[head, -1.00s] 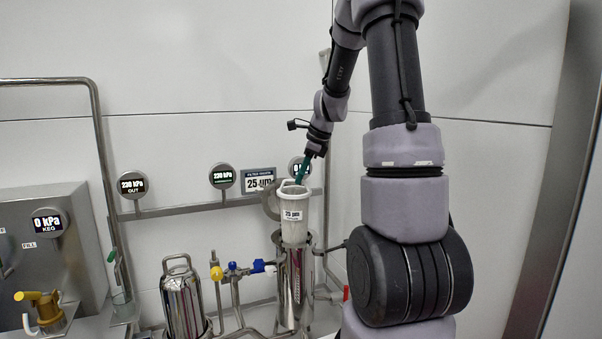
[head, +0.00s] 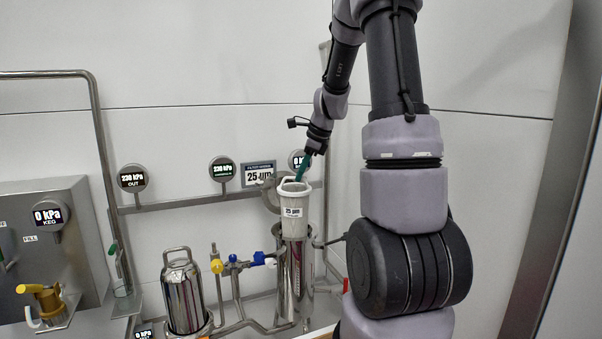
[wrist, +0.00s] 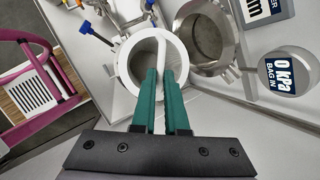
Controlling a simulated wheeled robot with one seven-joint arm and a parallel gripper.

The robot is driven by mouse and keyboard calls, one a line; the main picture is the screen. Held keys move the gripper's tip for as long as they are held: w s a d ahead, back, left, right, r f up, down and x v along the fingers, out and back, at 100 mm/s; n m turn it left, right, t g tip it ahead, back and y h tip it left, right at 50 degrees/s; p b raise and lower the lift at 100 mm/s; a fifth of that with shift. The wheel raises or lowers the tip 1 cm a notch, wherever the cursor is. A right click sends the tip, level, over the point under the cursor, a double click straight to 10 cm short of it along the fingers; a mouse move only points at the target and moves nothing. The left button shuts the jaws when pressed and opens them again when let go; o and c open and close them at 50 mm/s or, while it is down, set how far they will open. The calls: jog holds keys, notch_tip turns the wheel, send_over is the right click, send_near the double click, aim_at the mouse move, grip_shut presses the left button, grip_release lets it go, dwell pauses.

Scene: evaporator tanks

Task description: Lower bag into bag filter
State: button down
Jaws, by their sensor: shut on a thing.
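The white filter bag (head: 292,211), labelled 25 µm, hangs upright at the mouth of the steel bag filter housing (head: 294,275) in the head view. Its lower end is hidden inside or behind the housing, and much of the bag shows above it. My gripper (head: 304,172) is shut on the bag's handle at the top. In the wrist view the green fingers (wrist: 160,84) pinch the white handle across the bag's round rim (wrist: 123,66). The round steel lid (wrist: 203,35) stands open beside the bag; in the head view it shows behind it.
A closed steel vessel (head: 183,295) stands to the left, with yellow and blue valves (head: 259,258) on pipes between. Gauges (head: 222,169) and a 25 µm sign (head: 259,174) are behind. A keg panel (head: 48,240) is at far left. In the wrist view a magenta frame (wrist: 50,80) lies left.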

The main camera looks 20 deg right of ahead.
aim_at(301, 188)
jog(key=shift+f, duration=0.15)
dwell(0.5)
jog(key=shift+f, duration=2.5)
jog(key=shift+f, duration=2.75)
dwell(0.4)
jog(key=shift+f, duration=2.4)
jog(key=c, duration=0.9)
grip_release()
